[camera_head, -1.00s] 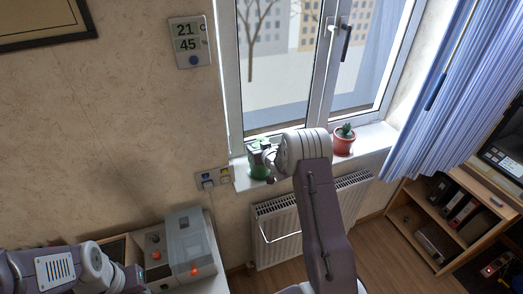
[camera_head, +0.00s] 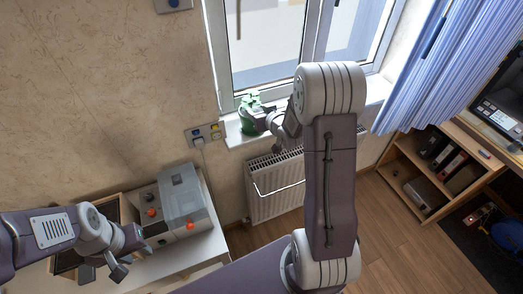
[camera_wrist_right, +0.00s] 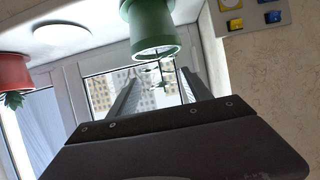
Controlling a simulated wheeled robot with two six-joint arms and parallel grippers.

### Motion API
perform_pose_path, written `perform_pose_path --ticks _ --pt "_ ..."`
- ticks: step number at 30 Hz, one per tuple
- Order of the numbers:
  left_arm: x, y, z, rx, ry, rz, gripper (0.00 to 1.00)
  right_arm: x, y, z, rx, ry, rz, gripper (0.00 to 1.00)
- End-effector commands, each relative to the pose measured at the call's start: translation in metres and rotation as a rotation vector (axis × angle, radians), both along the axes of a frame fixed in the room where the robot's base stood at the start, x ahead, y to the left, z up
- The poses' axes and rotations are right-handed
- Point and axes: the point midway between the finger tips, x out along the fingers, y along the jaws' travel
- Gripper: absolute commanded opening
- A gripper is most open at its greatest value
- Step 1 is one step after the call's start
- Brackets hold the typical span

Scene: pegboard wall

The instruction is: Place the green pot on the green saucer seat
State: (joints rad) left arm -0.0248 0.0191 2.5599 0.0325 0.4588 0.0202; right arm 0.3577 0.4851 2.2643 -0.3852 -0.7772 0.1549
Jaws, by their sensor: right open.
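The green pot (camera_head: 250,113) with its plant stands on the left end of the window sill. In the right wrist view, which is upside down, the pot (camera_wrist_right: 153,30) is upright on the sill, just beyond the open fingers. A green edge shows at its base, at the picture border; I cannot tell how much of it is the saucer seat. My right gripper (camera_head: 264,120) is open beside the pot; its fingers (camera_wrist_right: 160,85) hold nothing. My left gripper (camera_head: 118,268) hangs at the lower left, away from the pot; its jaws are unclear.
A white round disc (camera_wrist_right: 62,34) and a red pot (camera_wrist_right: 14,74) are on the sill. A radiator (camera_head: 272,190) is below it. A wall socket panel (camera_head: 203,134) is left of the pot. A grey machine (camera_head: 182,205) stands on the side table.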

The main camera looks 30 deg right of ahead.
Motion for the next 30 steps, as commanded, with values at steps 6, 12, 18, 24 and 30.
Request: perform_pose_path --ticks 6,12,18,24,30 --pt "0.0 0.0 0.0 0.0 0.0 0.0 0.36 -0.102 0.061 -0.048 0.008 0.497 -0.015 0.57" --pt "0.0 0.0 0.0 0.0 0.0 0.0 0.36 -0.234 0.115 -0.069 0.052 0.938 0.03 0.57" --pt "0.0 0.0 0.0 0.0 0.0 0.0 0.36 -0.268 0.126 -0.069 0.066 1.046 0.048 0.57" --pt "0.0 0.0 0.0 0.0 0.0 0.0 0.36 -0.267 0.125 -0.069 0.066 1.045 0.047 0.57" --pt "0.0 0.0 -0.005 0.0 0.0 0.0 0.36 -0.267 0.125 -0.074 0.065 1.044 0.046 0.57"
